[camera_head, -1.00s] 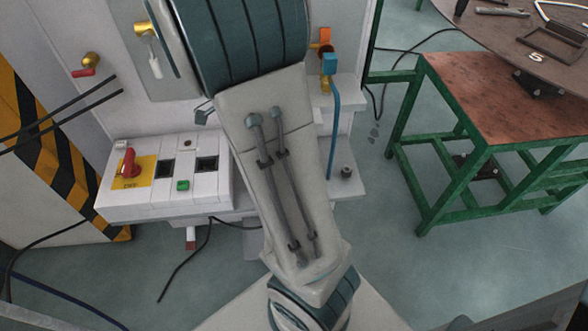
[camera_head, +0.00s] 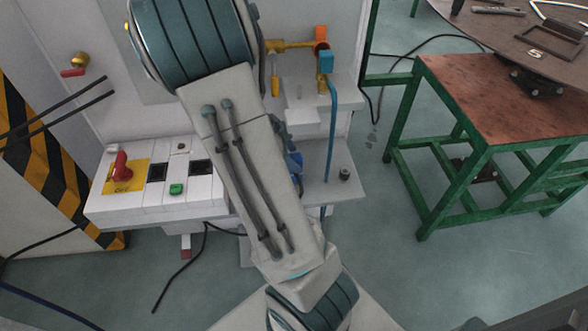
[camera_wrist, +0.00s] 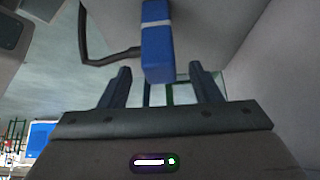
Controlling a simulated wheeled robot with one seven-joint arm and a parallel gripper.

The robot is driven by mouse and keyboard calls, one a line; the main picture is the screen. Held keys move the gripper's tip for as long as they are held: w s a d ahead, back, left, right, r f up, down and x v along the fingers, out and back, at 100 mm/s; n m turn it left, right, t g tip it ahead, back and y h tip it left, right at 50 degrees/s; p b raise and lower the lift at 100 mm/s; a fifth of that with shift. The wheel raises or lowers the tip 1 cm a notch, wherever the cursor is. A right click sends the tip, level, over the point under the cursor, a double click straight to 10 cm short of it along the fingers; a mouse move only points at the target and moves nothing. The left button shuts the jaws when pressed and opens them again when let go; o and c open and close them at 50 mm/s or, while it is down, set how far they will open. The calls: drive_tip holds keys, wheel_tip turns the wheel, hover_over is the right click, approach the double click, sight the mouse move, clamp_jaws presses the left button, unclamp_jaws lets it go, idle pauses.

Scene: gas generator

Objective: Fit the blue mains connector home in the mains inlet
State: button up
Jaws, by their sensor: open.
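A blue block-shaped part with a pale band, which looks like the blue mains connector (camera_wrist: 157,45), shows in the wrist view at top centre. It appears between and beyond the fingertips of my gripper (camera_wrist: 160,70). The fingers are wide apart, with a visible gap on each side of the blue part. In the head view, blue parts (camera_head: 294,162) show just right of my arm, partly hidden by it; I cannot tell whether they are the connector.
A white control panel (camera_head: 215,195) with a red switch (camera_head: 121,166) and green button (camera_head: 176,189) lies left of my arm. A yellow pipe (camera_head: 290,45) and blue hose (camera_head: 333,130) are at right. A green-framed table (camera_head: 480,95) stands further right, with open floor before it.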

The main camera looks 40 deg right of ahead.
drive_tip(key=x, duration=0.3)
drive_tip(key=shift+s+d+f, duration=0.1)
drive_tip(key=shift+d+f, duration=0.05)
drive_tip(key=shift+f, duration=0.2)
drive_tip(key=c, duration=1.2)
drive_tip(key=shift+r, duration=0.1)
